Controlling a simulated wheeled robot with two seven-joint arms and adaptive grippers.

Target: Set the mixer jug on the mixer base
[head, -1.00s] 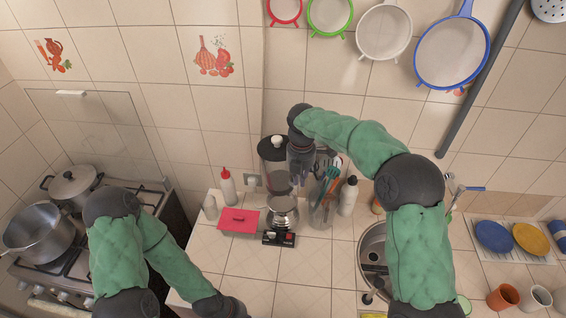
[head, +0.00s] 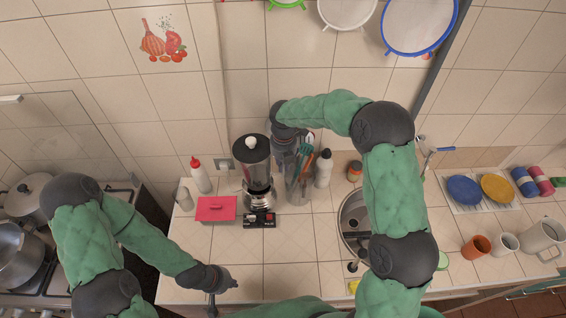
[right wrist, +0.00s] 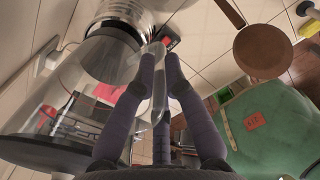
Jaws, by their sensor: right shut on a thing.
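The mixer jug (head: 256,160), clear with a black lid and pale knob, stands upright directly over the silver mixer base (head: 257,199). Its bottom meets the base's top in the head view; I cannot tell if it is fully seated. My right gripper (right wrist: 160,64) is shut on the jug's clear handle (right wrist: 160,88), to the right of the jug. In the right wrist view the jug (right wrist: 75,90) fills the left, with the metal base (right wrist: 128,12) beyond its dark collar. My left gripper (head: 228,283) hangs low over the counter's front, away from the jug; its jaws are unclear.
A utensil holder (head: 297,185) and a white bottle (head: 324,169) stand close right of the jug. A red board (head: 216,208) and a red-capped bottle (head: 200,177) are left. The sink (head: 352,222) lies right. The front counter (head: 290,255) is clear.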

